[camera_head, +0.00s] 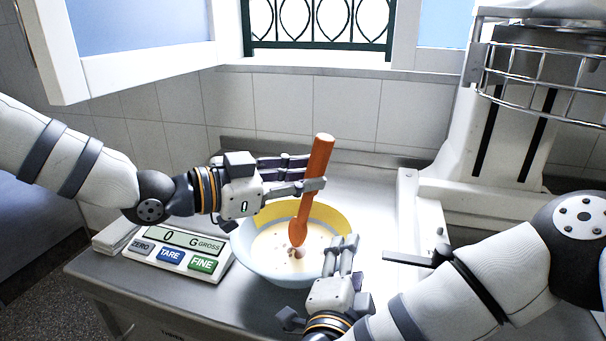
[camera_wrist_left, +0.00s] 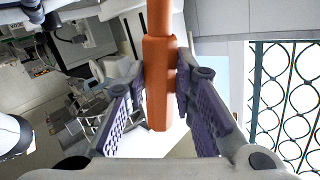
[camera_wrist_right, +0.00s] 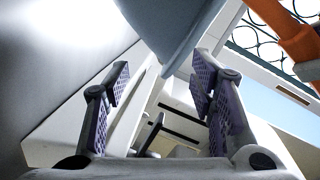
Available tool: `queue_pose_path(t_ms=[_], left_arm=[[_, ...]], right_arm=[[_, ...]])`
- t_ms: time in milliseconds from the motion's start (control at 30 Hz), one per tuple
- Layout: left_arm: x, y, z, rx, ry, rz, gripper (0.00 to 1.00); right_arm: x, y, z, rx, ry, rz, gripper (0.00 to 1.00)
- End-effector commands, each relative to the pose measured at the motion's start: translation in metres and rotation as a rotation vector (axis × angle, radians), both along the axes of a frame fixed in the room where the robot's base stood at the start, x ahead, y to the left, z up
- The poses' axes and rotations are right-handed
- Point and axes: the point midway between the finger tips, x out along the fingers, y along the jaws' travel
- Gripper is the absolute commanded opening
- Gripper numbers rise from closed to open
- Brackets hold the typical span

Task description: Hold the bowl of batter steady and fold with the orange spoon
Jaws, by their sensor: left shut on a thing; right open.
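The pale blue bowl (camera_head: 262,274) stands on the metal counter and holds creamy batter (camera_head: 272,245) with small dark bits. My left gripper (camera_head: 314,184) is shut on the orange spoon (camera_head: 318,158), which stands nearly upright with its lower end in the batter. In the left wrist view the spoon's handle (camera_wrist_left: 158,85) lies between the two fingers. My right gripper (camera_head: 347,252) is open at the bowl's front right rim. In the right wrist view the bowl's outer wall (camera_wrist_right: 172,25) shows above its parted fingers (camera_wrist_right: 160,95); I cannot tell whether they touch it.
A kitchen scale (camera_head: 178,246) reading 0 sits left of the bowl, close to it. A large white machine (camera_head: 480,205) with a wire guard (camera_head: 540,85) stands at the right. The tiled wall and a window (camera_head: 320,25) are behind. Some counter behind the bowl is bare.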

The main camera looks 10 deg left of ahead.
Motion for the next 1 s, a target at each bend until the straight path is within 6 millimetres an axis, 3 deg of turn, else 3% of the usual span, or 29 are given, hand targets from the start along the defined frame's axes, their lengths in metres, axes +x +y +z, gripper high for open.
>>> queue_pose_path(t_ms=[67, 133, 300, 633, 867, 1000], left_arm=[[0.000, 0.000, 0.000, -0.001, -0.001, 0.000, 0.00], [0.003, 0.000, -0.017, 0.000, 0.028, 0.000, 0.00], [0.006, 0.000, -0.034, 0.000, 0.053, 0.000, 0.00], [0.006, 0.000, -0.033, -0.001, 0.053, 0.000, 0.00], [0.006, 0.000, -0.034, -0.001, 0.053, 0.000, 0.00], [0.006, 0.000, -0.034, -0.001, 0.053, 0.000, 0.00]], right_arm=[[0.015, -0.002, -0.002, -0.001, -0.002, -0.004, 0.51], [0.024, -0.002, -0.009, 0.000, 0.008, -0.001, 0.51], [0.038, -0.002, -0.011, -0.001, 0.008, 0.000, 0.51], [0.042, -0.002, -0.006, -0.001, 0.000, 0.001, 0.51], [0.042, -0.002, -0.007, -0.001, 0.000, 0.001, 0.01], [0.042, -0.002, -0.007, -0.001, 0.001, 0.001, 0.00]])
